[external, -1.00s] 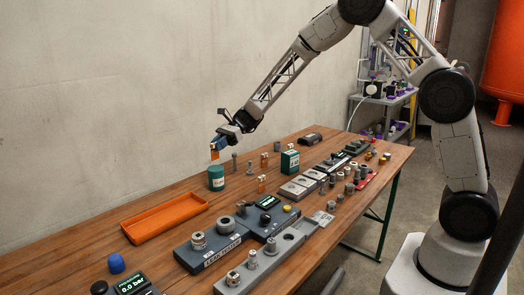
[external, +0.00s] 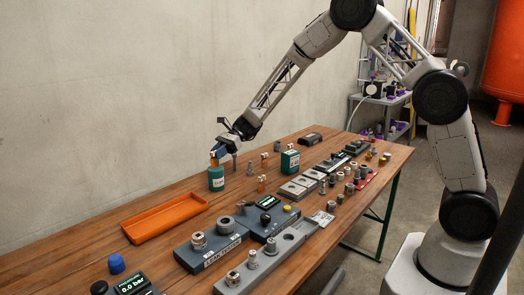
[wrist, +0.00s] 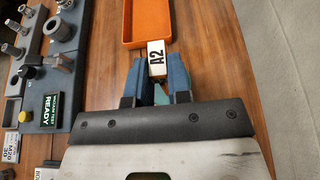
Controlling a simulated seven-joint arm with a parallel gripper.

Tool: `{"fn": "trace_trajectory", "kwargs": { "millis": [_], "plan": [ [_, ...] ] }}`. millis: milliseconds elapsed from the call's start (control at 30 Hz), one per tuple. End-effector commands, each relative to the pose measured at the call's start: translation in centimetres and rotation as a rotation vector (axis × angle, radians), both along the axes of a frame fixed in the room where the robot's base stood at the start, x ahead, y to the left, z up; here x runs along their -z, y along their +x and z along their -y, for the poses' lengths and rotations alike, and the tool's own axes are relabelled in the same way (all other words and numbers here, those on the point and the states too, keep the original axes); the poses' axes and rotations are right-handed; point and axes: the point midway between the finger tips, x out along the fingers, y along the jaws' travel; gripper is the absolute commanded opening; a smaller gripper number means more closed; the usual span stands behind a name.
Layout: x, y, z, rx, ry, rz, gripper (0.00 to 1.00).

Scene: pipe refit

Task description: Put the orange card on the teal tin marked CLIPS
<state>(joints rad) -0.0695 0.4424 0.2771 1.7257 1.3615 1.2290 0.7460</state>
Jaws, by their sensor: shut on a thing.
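I cannot tell whether the card touches the lid. In the wrist view a white label reading A2 (wrist: 156,58) shows between the blue fingers (wrist: 156,82). A bit of teal shows below it, and most of the tin is hidden.
An orange tray (external: 163,217) lies left of the tin. A dark green box (external: 290,163) and small orange-and-white tagged pieces (external: 262,184) stand to the right. A grey leak tester (external: 210,247) and other fixtures fill the table's front.

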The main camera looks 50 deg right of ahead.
Motion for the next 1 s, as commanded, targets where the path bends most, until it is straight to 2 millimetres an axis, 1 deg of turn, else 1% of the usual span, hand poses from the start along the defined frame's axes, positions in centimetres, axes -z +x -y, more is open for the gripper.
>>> {"fn": "trace_trajectory", "kwargs": {
  "millis": [300,333,467,500,867,1000],
  "plan": [
    [0.22,-0.02,0.0,0.0,0.0,-0.001,0.0],
    [0.2,-0.01,-0.01,0.0,0.0,0.0,0.21],
    [0.18,-0.02,0.0,0.0,0.0,0.0,0.41],
    [0.18,-0.02,0.0,0.0,0.0,0.0,0.44],
    [-0.04,-0.01,-0.01,0.0,0.0,0.0,0.44],
    [-0.32,0.01,0.72,0.0,0.0,0.0,0.44]
  ]
}}
